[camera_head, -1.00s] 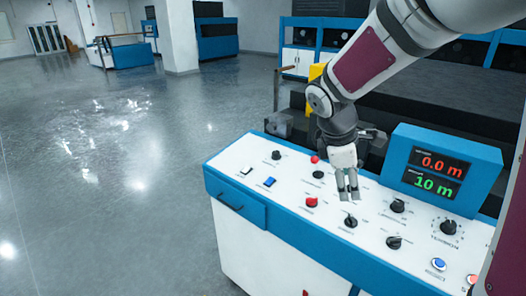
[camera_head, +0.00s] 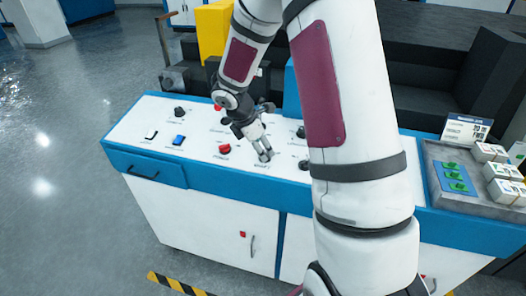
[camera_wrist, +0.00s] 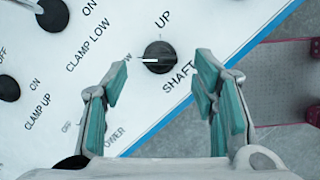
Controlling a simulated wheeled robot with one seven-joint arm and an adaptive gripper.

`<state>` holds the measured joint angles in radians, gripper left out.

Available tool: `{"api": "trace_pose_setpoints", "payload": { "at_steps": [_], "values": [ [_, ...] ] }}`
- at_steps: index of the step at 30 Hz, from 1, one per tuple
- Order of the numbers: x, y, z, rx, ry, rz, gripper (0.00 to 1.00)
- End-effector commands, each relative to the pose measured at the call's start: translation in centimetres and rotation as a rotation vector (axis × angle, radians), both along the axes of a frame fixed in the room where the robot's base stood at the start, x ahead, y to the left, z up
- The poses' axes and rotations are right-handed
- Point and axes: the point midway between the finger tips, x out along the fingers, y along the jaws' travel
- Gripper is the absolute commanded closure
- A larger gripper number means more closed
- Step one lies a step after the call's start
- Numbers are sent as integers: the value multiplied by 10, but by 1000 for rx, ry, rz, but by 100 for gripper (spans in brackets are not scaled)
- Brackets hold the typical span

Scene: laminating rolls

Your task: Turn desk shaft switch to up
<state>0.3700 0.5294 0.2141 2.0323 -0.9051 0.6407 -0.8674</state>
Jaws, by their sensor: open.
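The shaft switch (camera_wrist: 159,57) is a round black knob on the white desk panel, between the words UP and SHAFT in the wrist view. Its white mark points left in that picture, while UP is printed above the knob. My gripper (camera_wrist: 162,82) is open and empty, with one teal-padded finger on either side below the knob. The fingers appear apart from the knob. In the head view my gripper (camera_head: 265,156) hangs low over the panel, and I cannot make out the shaft switch there.
A red button (camera_head: 224,149), a blue button (camera_head: 178,140) and a black knob (camera_head: 179,112) sit to the left on the blue-and-white desk (camera_head: 220,222). A grey tray (camera_head: 433,182) with green pieces and small boxes is at the right. My arm hides much of the panel.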

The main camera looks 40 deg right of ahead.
Motion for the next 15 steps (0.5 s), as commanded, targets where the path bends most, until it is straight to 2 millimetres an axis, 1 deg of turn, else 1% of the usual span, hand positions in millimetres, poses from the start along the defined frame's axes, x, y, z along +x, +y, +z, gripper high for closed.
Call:
{"api": "trace_pose_setpoints", "payload": {
  "at_steps": [1,6,10,15],
  "values": [
    [0,-3,-8,0,4,1,47],
    [2,-11,-25,0,1,0,47],
    [2,-13,-31,0,0,0,47],
    [3,-14,-32,0,-1,0,47]
  ]
}}
